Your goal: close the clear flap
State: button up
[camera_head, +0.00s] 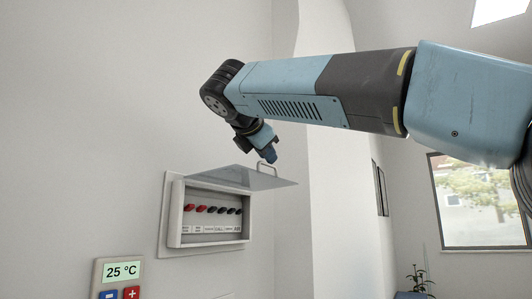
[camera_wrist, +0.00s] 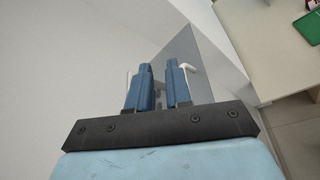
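The clear flap (camera_head: 222,177) is raised, sticking out from the top of a white wall box (camera_head: 175,215). It has a small pale handle (camera_head: 267,168) near its outer edge. My gripper (camera_head: 270,158) is just above the flap, next to the handle. In the wrist view the flap (camera_wrist: 183,47) lies beyond the blue fingers, and the handle (camera_wrist: 188,67) shows beside the right finger. The fingers of my gripper (camera_wrist: 160,68) are apart with a gap between them. Whether they touch the flap or handle I cannot tell.
Inside the box is a row of red and black switches (camera_head: 212,209) over labels. A thermostat (camera_head: 120,275) reading 25 °C is on the wall at lower left. In the wrist view a counter (camera_wrist: 270,40) with a green item (camera_wrist: 309,27) is at upper right.

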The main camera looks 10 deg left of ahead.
grip_shut()
dwell(1.2)
jog(key=shift+c, duration=1.5)
grip_release()
jog(key=o, duration=0.3)
jog(key=v, duration=1.4)
jog(key=shift+c, duration=0.4)
